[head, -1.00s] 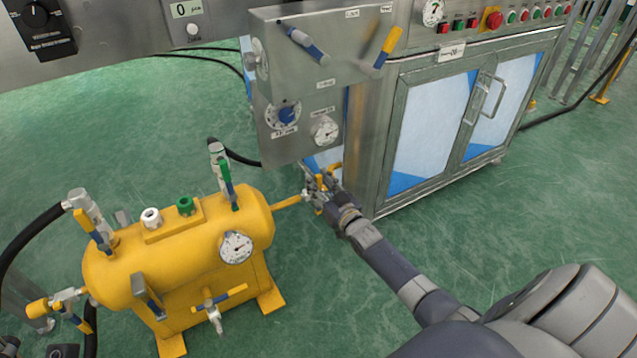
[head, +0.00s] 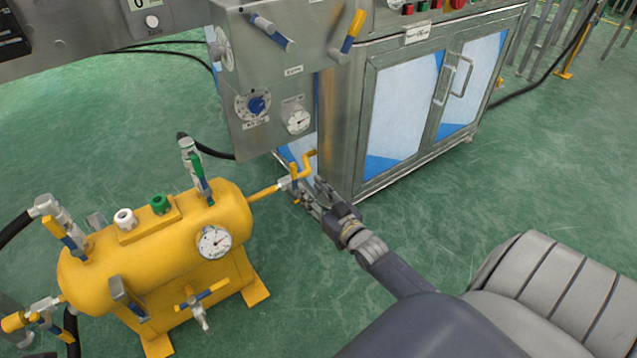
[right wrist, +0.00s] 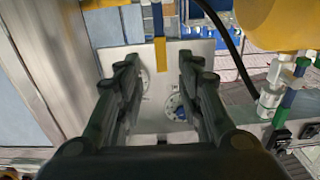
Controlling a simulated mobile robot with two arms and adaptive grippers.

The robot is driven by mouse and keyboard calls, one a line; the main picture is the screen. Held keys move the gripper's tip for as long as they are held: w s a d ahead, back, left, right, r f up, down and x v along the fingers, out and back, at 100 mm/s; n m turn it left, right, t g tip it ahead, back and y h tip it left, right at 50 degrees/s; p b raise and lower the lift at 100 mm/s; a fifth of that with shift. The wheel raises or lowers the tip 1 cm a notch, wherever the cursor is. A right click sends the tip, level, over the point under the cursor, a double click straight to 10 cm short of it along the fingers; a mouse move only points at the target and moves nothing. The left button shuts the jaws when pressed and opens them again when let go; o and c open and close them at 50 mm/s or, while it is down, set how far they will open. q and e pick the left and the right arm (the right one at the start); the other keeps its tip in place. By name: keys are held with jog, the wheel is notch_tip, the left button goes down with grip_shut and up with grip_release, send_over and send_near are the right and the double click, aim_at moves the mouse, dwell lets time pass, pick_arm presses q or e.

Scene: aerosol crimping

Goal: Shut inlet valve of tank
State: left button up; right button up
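The yellow tank (head: 150,255) stands at the lower left of the head view. A yellow pipe (head: 264,193) leaves its right end. It leads to a small valve (head: 292,181) with a bent yellow pipe (head: 306,162) rising behind it. My right gripper (head: 308,194) is just below and right of this valve; I cannot tell from the head view whether it touches. In the right wrist view its two fingers (right wrist: 158,85) are apart. A yellow-and-blue bar (right wrist: 160,53) shows in the gap between them, not clasped. My left gripper is not in view.
Other valves sit on the tank: one with a green lever (head: 200,171), one at the front (head: 201,297), and one at the left end (head: 42,310). A grey control panel (head: 265,75) hangs above the gripper. A glass-doored cabinet (head: 408,110) stands behind it.

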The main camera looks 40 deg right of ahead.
jog(key=shift+s+a, duration=0.1)
jog(key=shift+s, duration=1.15)
